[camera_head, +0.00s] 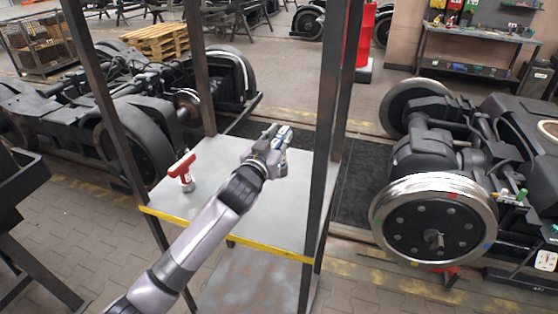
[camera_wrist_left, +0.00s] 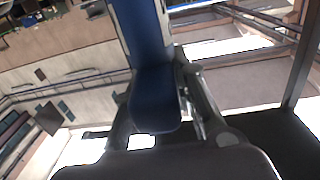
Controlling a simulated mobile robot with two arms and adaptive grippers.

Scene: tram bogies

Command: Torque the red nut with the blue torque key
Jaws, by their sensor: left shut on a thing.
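My left gripper (camera_head: 272,150) is above the grey shelf and shut on the blue torque key (camera_head: 284,134). In the left wrist view the blue key (camera_wrist_left: 153,95) fills the middle, between the fingers. Only part of the key shows in the head view, behind the gripper. A small red spot (camera_head: 452,196), perhaps the red nut, is near the top of the face of the right-hand wheel (camera_head: 405,222). It is well to the right of the gripper. My right gripper is in neither view.
A red and white tool (camera_head: 182,169) stands on the grey shelf (camera_head: 220,208), left of my arm. Dark rack posts (camera_head: 328,130) rise between the gripper and the wheel. Another bogie (camera_head: 125,125) is at the left. Paved floor (camera_head: 375,290) is open at the lower right.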

